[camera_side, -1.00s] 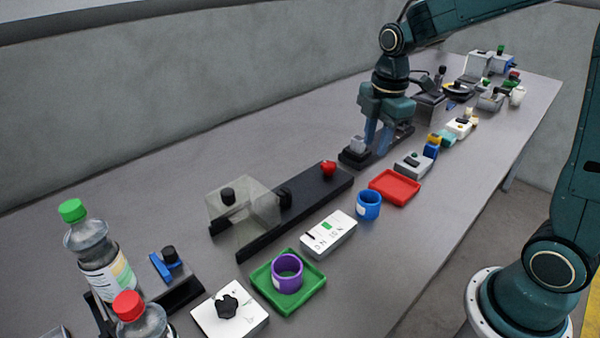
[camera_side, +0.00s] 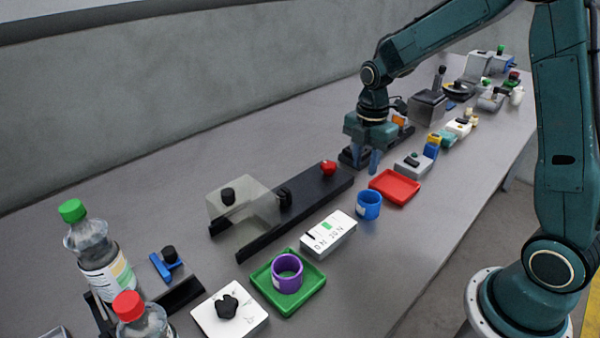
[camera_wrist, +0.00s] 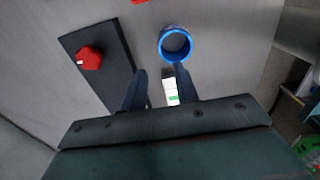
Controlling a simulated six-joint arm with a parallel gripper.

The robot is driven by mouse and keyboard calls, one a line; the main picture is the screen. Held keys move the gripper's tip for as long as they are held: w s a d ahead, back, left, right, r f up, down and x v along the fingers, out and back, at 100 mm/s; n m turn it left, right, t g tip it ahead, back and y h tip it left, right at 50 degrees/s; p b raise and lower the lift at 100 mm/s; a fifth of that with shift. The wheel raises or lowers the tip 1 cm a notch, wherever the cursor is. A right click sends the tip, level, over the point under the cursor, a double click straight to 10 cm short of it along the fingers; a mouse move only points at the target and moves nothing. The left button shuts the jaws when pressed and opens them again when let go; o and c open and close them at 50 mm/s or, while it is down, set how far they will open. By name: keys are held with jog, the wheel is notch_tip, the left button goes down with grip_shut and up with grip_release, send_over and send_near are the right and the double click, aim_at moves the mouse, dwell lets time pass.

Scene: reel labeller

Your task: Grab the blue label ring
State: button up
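The blue label ring (camera_side: 369,206) stands upright on the bare table between the red tray and the white box, with a pale label on its side. In the wrist view the ring (camera_wrist: 178,59) lies just beyond my fingertips, and I look into its opening from above. My gripper (camera_side: 367,163) is over the table behind the ring, near the far end of the black rail. In the wrist view my gripper (camera_wrist: 160,78) shows two blue fingers apart with nothing between them. The ring is not touched.
A red tray (camera_side: 372,191) is right of the ring and a white box (camera_side: 342,228) left of it. A black rail (camera_side: 300,207) with a red knob (camera_side: 328,168) lies behind. A purple ring (camera_side: 275,277) sits in a green tray (camera_side: 312,296). The table in front of the blue ring is clear.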

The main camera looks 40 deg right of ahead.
aim_at(361, 192)
jog(key=shift+f, duration=2.45)
jog(key=shift+f, duration=2.6)
grip_shut()
